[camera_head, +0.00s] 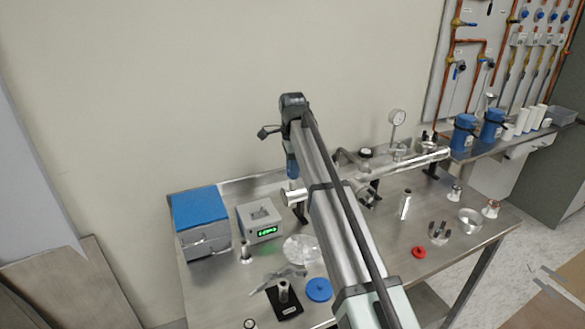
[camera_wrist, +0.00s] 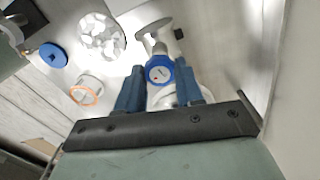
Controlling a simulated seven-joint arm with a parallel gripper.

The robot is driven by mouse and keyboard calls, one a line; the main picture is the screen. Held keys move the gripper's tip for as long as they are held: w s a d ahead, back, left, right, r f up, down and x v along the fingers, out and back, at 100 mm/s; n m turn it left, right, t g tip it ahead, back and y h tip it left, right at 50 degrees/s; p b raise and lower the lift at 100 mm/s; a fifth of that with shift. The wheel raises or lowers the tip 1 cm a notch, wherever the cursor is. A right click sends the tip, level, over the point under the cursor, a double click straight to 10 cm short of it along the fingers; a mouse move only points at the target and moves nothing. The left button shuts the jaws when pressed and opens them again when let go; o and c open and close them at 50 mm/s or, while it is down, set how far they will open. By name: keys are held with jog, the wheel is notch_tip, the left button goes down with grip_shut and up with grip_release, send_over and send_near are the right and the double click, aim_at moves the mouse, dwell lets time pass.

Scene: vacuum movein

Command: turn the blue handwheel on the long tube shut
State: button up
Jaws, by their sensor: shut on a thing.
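The blue handwheel (camera_wrist: 160,66) shows in the wrist view as a blue ring around a pale face with a small red mark. It sits between the two blue fingers of my gripper (camera_wrist: 160,84), which is shut on it. In the head view my gripper (camera_head: 292,168) points down at the left end of the long tube (camera_head: 428,158). The metal tube runs across the back of the table, and my arm covers part of it. The handwheel cannot be made out in the head view.
A blue-lidded box (camera_head: 200,206) and a grey device with a green display (camera_head: 262,220) stand left on the steel table. A blue disc (camera_head: 319,289), a red ring (camera_head: 419,252) and small metal parts lie in front. A gauge (camera_head: 397,117) rises behind the tube.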

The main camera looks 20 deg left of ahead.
jog(key=shift+m, duration=2.1)
jog(key=o, duration=1)
jog(key=shift+o, duration=0.2)
jog(key=shift+r, duration=0.1)
notch_tip(320, 180, up, 14)
jog(key=shift+f, duration=0.2)
